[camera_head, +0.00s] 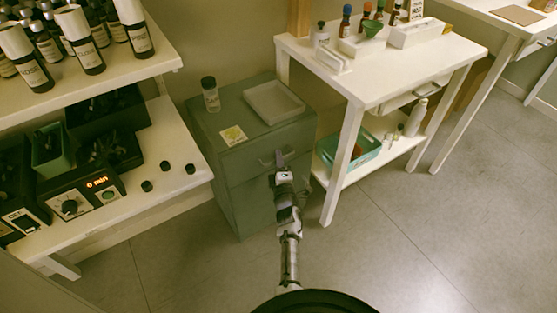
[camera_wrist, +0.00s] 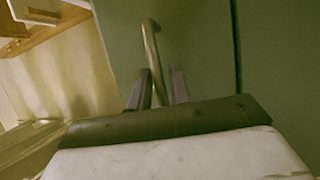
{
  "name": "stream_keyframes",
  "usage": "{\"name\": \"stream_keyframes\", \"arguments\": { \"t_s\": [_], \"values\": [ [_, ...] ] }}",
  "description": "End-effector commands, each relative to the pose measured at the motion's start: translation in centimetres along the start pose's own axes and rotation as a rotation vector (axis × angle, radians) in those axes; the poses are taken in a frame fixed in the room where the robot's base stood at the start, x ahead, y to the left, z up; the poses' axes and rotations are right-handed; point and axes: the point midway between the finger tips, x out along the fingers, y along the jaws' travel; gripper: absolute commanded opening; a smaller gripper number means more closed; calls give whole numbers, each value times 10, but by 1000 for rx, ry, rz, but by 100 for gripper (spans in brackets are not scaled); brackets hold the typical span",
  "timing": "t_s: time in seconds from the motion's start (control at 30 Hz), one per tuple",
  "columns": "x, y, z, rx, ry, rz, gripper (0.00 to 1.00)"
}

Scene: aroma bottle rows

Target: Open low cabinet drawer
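The low grey-green cabinet (camera_head: 228,192) stands between two white tables. Its upper drawer front (camera_head: 245,163) looks flush with the body and carries a metal bar handle (camera_head: 264,162). My gripper (camera_head: 279,160) is at the right part of this handle. In the wrist view, the handle (camera_wrist: 151,50) runs between the two dark fingers of my gripper (camera_wrist: 162,88). A narrow gap shows on the right of the bar, so the fingers look open around it. Contact with the left finger is hard to tell.
A glass bottle (camera_head: 210,94), a yellow note (camera_head: 233,135) and a pale tray (camera_head: 273,102) are on the cabinet top. The floor (camera_head: 400,250) in front is clear.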

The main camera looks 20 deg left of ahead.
Motion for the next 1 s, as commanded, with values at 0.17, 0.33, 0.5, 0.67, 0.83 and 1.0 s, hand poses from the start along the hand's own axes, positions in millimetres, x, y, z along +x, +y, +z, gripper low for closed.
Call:
{"name": "stream_keyframes", "arguments": {
  "t_s": [0.17,0.33,0.5,0.67,0.83,1.0],
  "values": [
    [0,0,0,0,0,0,9],
    [0,0,0,0,0,0,0],
    [0,0,0,0,0,0,0],
    [-5,2,2,-1,0,0,0],
    [-24,8,10,-1,-2,-2,0],
    [-58,16,24,-1,-4,-4,0]
  ]
}}
